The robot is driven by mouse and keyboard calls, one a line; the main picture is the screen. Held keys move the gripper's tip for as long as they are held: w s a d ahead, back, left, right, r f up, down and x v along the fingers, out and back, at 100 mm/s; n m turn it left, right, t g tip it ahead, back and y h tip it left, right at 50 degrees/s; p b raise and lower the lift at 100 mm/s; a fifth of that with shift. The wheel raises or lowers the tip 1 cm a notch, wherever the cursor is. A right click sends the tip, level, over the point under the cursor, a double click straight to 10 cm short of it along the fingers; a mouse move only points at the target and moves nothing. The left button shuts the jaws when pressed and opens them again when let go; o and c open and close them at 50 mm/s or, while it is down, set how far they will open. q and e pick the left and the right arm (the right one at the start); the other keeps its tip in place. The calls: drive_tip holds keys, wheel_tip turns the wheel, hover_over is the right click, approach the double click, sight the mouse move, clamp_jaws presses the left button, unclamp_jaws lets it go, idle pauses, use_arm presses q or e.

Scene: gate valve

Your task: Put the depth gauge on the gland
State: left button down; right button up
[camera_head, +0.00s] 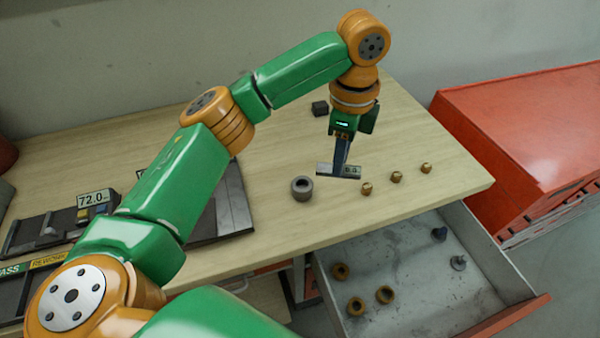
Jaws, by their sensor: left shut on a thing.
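My left gripper (341,150) points down over the right part of the bench. It is shut on the depth gauge (326,170), a small flat dark bar with a light display, and holds it close to the bench top. Whether the gauge touches the wood I cannot tell. A dark grey round piece with a hole in its top (302,189), which looks like the gland, stands upright on the bench. It is just left of and nearer than the gauge, apart from it. My right gripper is not in view.
Three small brass pieces (396,177) stand right of the gauge. A dark block (320,108) lies behind. An open drawer (420,299) below holds brass rings and two dark pieces. A device reading 72.0 (94,199) is left. A red cabinet (530,125) stands right.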

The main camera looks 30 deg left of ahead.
use_arm(q)
drive_tip(key=a+f+p, duration=0.1)
drive_tip(key=a+f, duration=0.2)
drive_tip(key=w+a+f+p, duration=0.1)
drive_tip(key=a+f, duration=0.1)
drive_tip(key=f, duration=0.1)
drive_tip(key=a+f+p, duration=0.1)
drive_tip(key=a+f, duration=0.2)
drive_tip(key=f, duration=0.1)
drive_tip(key=shift+w+a, duration=0.15)
drive_tip(key=shift+a, duration=0.15)
drive_tip(key=shift+w+f, duration=0.1)
drive_tip(key=shift+f, duration=0.2)
drive_tip(key=shift+f, duration=0.1)
drive_tip(key=c, duration=0.8)
unclamp_jaws()
drive_tip(key=shift+o, duration=0.4)
